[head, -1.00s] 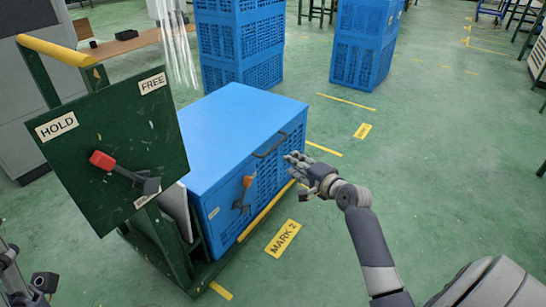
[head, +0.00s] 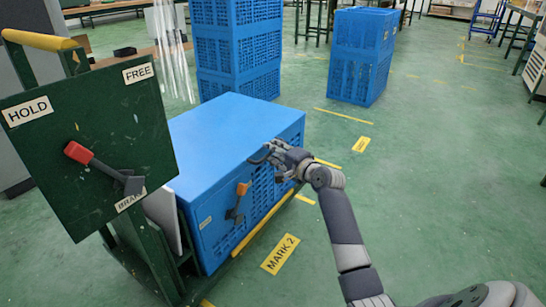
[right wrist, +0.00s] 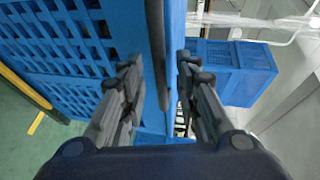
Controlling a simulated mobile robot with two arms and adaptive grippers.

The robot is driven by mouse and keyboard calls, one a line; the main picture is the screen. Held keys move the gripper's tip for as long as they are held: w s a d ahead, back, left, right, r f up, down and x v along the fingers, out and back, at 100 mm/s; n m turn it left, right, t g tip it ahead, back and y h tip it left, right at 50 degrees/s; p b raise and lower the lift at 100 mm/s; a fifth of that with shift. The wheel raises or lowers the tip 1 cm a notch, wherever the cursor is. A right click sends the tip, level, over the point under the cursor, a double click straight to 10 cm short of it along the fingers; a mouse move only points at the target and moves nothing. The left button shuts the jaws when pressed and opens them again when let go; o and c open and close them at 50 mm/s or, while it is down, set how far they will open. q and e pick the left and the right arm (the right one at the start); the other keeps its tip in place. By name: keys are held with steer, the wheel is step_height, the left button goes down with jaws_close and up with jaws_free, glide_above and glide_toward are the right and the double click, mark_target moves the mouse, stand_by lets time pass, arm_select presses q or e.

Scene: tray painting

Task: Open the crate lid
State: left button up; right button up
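The blue crate (head: 215,235) stands on a dark green cart, and its flat blue lid (head: 225,130) is down. A dark bar handle (head: 257,160) sits at the lid's right edge, partly hidden by my right gripper (head: 274,154). In the right wrist view, the handle (right wrist: 160,60) runs between the two spread fingers of my right gripper (right wrist: 160,72). The fingers look apart from it on both sides. An orange-tipped latch (head: 240,198) is on the crate's near side. My left gripper is not in view.
A green board (head: 85,140) with a red-knobbed lever stands at the crate's left, its labels reading HOLD and FREE. Stacked blue crates (head: 236,55) and another stack (head: 358,58) stand behind. The floor at right is clear.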

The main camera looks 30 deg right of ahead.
steer(key=shift+w, duration=0.6)
steer(key=shift+f, duration=0.1)
jaws_close()
steer(key=shift+r+p, duration=0.45)
steer(key=shift+p, duration=0.4)
steer(key=shift+r+p, duration=0.25)
steer(key=shift+p, duration=0.05)
